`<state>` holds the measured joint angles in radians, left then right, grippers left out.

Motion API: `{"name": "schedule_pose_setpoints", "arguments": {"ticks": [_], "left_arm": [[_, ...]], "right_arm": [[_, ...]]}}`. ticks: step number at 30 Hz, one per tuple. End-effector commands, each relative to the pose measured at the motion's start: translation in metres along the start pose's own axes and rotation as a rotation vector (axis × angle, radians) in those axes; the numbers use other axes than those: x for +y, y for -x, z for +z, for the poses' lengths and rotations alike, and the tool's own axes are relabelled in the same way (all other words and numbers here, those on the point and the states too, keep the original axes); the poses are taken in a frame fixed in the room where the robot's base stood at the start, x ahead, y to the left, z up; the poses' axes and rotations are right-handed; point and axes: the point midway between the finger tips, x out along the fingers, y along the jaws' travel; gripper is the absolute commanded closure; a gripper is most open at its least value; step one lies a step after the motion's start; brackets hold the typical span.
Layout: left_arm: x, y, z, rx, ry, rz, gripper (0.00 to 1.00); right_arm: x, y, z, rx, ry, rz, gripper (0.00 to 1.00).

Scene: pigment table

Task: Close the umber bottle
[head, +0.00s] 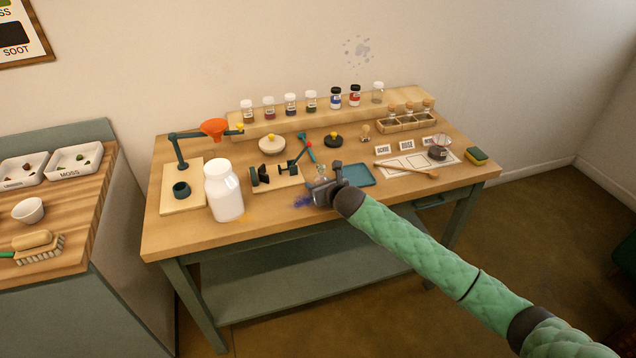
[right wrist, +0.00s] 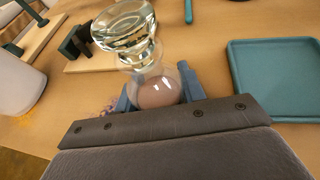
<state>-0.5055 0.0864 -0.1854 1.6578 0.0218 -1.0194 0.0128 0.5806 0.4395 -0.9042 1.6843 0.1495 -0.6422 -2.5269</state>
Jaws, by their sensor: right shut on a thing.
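My right gripper (head: 320,184) is above the front middle of the table, shut on a small clear glass vessel (right wrist: 158,88). In the right wrist view the blue fingers (right wrist: 160,92) grip its round body, which shows pinkish-brown contents. A wide clear glass piece (right wrist: 124,26) sits on its narrow neck; I cannot tell whether it is a stopper. No label on it is readable, so I cannot tell if it is the umber bottle. My left gripper is out of view.
A large white jar (head: 224,190) stands left of my gripper, and a blue tray (head: 357,176) lies close on its right. A purple powder patch (head: 303,203) is on the table (head: 270,222) near the front edge. A wooden rack (head: 408,123) stands at back right.

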Motion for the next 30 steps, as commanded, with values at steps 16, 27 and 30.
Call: {"name": "schedule_pose_setpoints", "arguments": {"ticks": [16,27,30], "left_arm": [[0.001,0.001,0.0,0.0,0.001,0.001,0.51],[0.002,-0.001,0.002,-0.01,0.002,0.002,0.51],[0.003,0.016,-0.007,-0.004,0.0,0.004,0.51]], "right_arm": [[0.0,-0.001,-0.002,0.0,0.0,0.0,0.39],[-0.001,0.01,-0.001,-0.001,0.001,0.0,0.39],[-0.001,0.024,-0.001,-0.001,0.002,-0.001,0.39]]}}
